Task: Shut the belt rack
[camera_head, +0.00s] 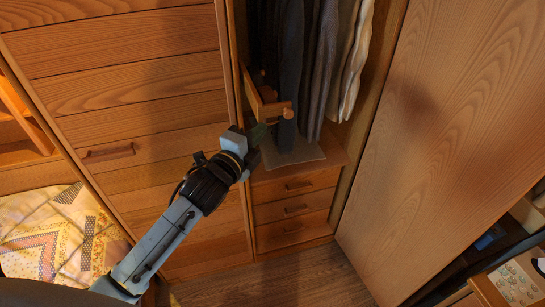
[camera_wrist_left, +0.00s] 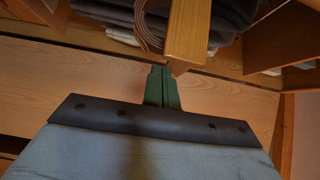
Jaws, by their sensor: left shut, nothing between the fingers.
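The belt rack (camera_head: 262,100) is a wooden bar with round pegs, sticking out of the open wardrobe at its left side, in front of the hanging clothes. In the left wrist view its wooden bar (camera_wrist_left: 188,35) comes down from the top edge, with a coiled brown belt (camera_wrist_left: 150,28) beside it. My left gripper (camera_head: 259,133) is just below the rack's near end. Its green fingers (camera_wrist_left: 162,86) are closed together and hold nothing. The fingertips are close to the bar's end; I cannot tell whether they touch. My right gripper is not in view.
Dark and light clothes (camera_head: 322,65) hang right of the rack. Below are a shelf (camera_head: 300,155) and several drawers (camera_head: 298,208). A large wooden door (camera_head: 440,130) stands open at right.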

